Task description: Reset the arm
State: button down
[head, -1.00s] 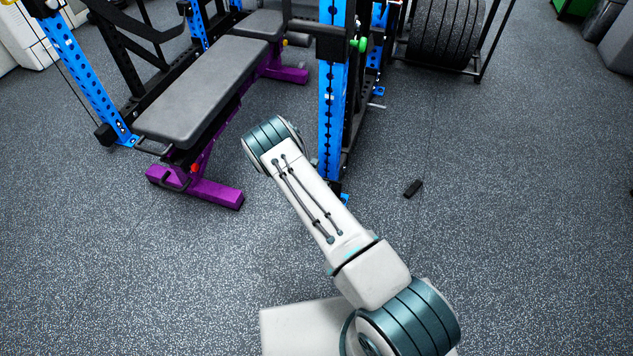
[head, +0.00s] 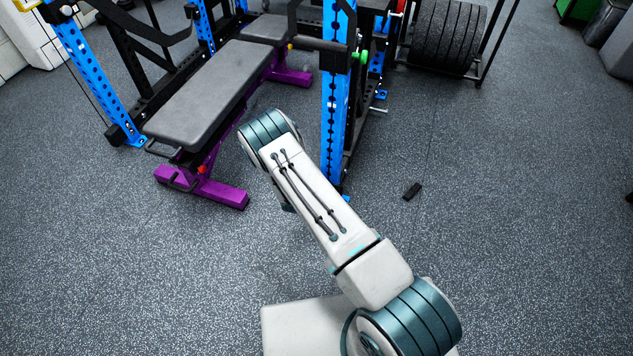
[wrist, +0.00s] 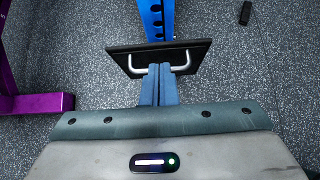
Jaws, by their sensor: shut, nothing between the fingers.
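My arm (head: 308,195) reaches from the lower right up toward the rack in the head view, its elbow bent near the bench. In the head view my gripper is hidden behind the arm. In the wrist view my gripper (wrist: 158,84) shows as two blue-grey fingers pressed together, empty. A dark plate (wrist: 122,58) with two bent silver bars shows around the fingertips; I cannot tell whether it belongs to the gripper or lies beyond it.
A blue rack upright (head: 336,110) stands close beyond my arm. A grey bench with purple feet (head: 200,95) is to the left. A small black object (head: 412,191) lies on the floor at the right. The floor (head: 530,220) to the right is mostly clear.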

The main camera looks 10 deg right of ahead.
jog(key=shift+v, duration=0.75)
jog(key=shift+a, duration=0.15)
